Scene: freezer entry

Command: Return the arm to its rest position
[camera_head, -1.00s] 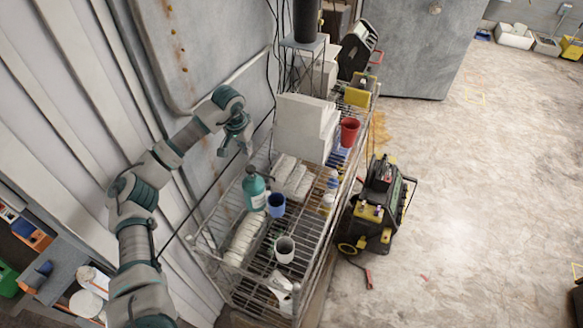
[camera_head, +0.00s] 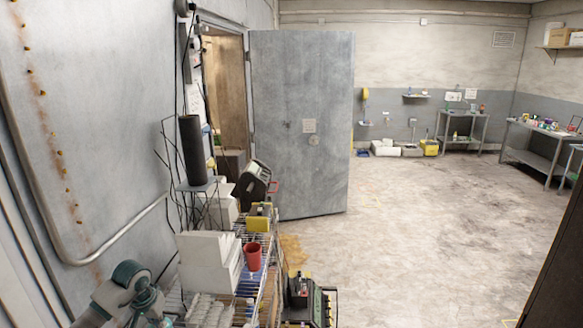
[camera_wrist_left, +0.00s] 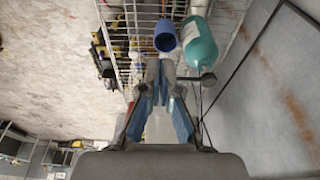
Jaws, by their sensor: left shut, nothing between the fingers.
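My left arm (camera_head: 125,292) shows only in part at the lower left of the head view, beside the wire shelf rack; its gripper is below the picture edge there. In the left wrist view my left gripper (camera_wrist_left: 159,66) is shut and empty, its fingertips together. Just beyond the fingertips in that view are a blue cup (camera_wrist_left: 165,36) and a teal bottle (camera_wrist_left: 200,46). The gripper appears apart from both, though the gap is hard to judge. My right gripper is in neither view.
The wire rack (camera_wrist_left: 128,30) holds white boxes (camera_head: 208,262) and a red cup (camera_head: 253,256). A grey metal wall (camera_head: 95,130) stands close on the left. A black and yellow machine (camera_head: 306,298) stands right of the rack. The floor (camera_head: 420,240) beyond is clear.

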